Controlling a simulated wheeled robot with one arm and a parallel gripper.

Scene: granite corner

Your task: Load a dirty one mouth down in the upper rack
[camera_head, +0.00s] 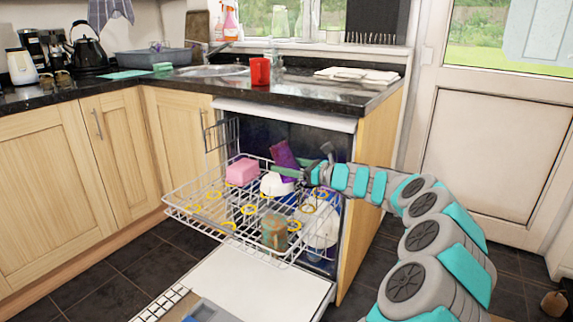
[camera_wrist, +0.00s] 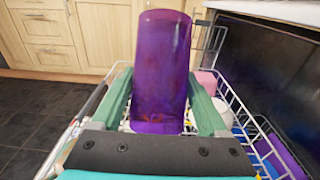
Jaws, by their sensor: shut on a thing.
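A purple tumbler (camera_head: 284,157) is between the fingers of my gripper (camera_head: 290,172), above the back part of the upper rack (camera_head: 183,206). It leans to the left at its top in the head view. In the wrist view the tumbler (camera_wrist: 160,60) stands up between the two green fingers of my gripper (camera_wrist: 160,88), with reddish smears low on its side. I cannot tell which end is its mouth. The rack is pulled out, with a pink cup (camera_head: 242,171), a white dish (camera_head: 276,186) and a mottled brown-green cup (camera_head: 274,231) in it.
Yellow rings mark several spots on the rack, some bare at its left. White and blue items (camera_head: 318,228) show at the right, partly behind wires. The dishwasher door (camera_head: 255,280) lies open below. A red cup (camera_head: 260,71) stands on the dark counter (camera_head: 310,93).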

